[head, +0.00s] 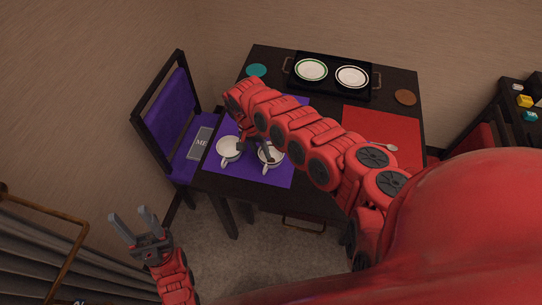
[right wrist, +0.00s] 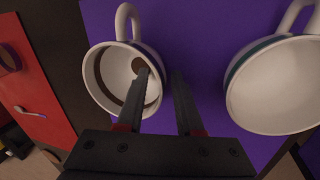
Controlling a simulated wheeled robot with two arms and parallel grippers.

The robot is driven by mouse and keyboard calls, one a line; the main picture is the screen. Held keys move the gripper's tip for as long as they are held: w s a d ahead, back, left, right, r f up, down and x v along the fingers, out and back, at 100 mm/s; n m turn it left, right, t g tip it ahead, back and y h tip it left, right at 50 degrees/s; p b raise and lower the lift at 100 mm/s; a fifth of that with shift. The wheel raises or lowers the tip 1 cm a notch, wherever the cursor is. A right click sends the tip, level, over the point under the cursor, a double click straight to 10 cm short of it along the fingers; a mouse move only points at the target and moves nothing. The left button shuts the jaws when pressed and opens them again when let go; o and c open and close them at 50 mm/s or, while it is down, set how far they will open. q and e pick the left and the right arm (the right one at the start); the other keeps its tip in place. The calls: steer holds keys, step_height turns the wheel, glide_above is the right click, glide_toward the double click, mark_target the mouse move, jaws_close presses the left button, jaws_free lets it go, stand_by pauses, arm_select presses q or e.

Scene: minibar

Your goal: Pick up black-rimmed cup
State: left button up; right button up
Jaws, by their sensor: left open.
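The black-rimmed cup (right wrist: 93,88), white with a dark band inside, stands upright at the left of the right wrist view. In the head view it is the right one of two cups (head: 273,160) on the purple mat (head: 257,178). My right gripper (right wrist: 160,74) is open. One finger reaches over the cup's opening and the other is outside, with the cup wall between them. In the head view my right arm partly covers this gripper. My left gripper (head: 130,214) is open and empty, away from the table at lower left.
A second cup with a green rim (right wrist: 275,85) stands beside it. A black tray (head: 331,86) with two plates is at the table's back. A red mat (head: 385,125) with a spoon (head: 385,146) lies right. A purple chair (head: 172,108) stands left.

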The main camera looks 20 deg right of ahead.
jaws_close()
stand_by(1.1)
